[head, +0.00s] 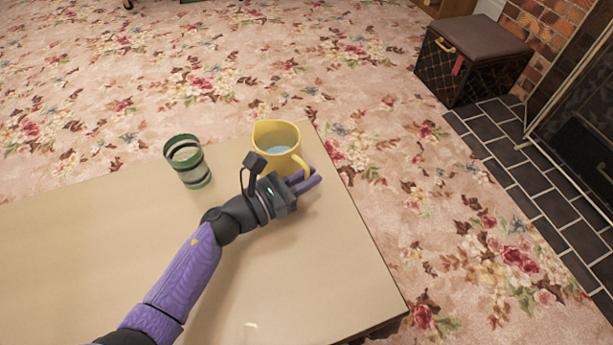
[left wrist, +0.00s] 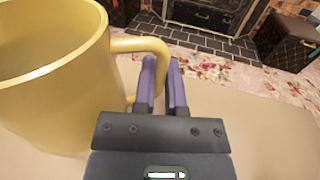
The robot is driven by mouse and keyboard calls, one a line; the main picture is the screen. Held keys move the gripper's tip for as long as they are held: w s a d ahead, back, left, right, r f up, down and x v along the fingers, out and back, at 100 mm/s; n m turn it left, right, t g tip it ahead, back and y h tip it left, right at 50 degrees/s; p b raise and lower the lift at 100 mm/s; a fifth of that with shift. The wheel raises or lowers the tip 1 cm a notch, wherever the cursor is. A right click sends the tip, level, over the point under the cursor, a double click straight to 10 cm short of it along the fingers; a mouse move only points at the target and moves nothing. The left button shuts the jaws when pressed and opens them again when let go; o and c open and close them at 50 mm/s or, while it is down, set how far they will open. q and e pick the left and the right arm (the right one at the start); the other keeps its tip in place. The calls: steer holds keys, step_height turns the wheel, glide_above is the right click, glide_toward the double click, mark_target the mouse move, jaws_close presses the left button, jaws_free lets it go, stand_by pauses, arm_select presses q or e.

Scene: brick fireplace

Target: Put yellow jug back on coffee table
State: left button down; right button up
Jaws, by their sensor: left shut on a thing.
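The yellow jug (head: 276,136) is at the far right corner of the coffee table (head: 300,270), upright, with something pale blue inside. Its base is partly hidden by my gripper, and I cannot tell whether it touches the table top. My left gripper (head: 308,182) is shut on the jug's handle, on the jug's near right side. In the left wrist view the jug (left wrist: 55,85) fills the left side, and its handle runs to the purple fingers (left wrist: 164,85). My right gripper is not in view.
A green, black and white striped cup (head: 187,162) stands on the table left of the jug. A dark box with a brown lid (head: 472,62) stands on the floral carpet (head: 400,150). A dark-tiled hearth (head: 530,180) is at the right. The table's near part is mostly clear.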

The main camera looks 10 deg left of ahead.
arm_select(q)
steer(key=shift+f, duration=0.1)
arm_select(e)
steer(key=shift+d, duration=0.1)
arm_select(q)
steer(key=c, duration=0.7)
jaws_free()
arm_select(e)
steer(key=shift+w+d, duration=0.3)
arm_select(q)
steer(key=p+v, duration=0.1)
steer(key=v, duration=0.4)
steer(key=p+v, duration=0.2)
steer(key=v, duration=0.4)
steer(key=shift+s+r, duration=0.1)
steer(key=shift+r, duration=0.1)
steer(key=shift+s+a, duration=0.35)
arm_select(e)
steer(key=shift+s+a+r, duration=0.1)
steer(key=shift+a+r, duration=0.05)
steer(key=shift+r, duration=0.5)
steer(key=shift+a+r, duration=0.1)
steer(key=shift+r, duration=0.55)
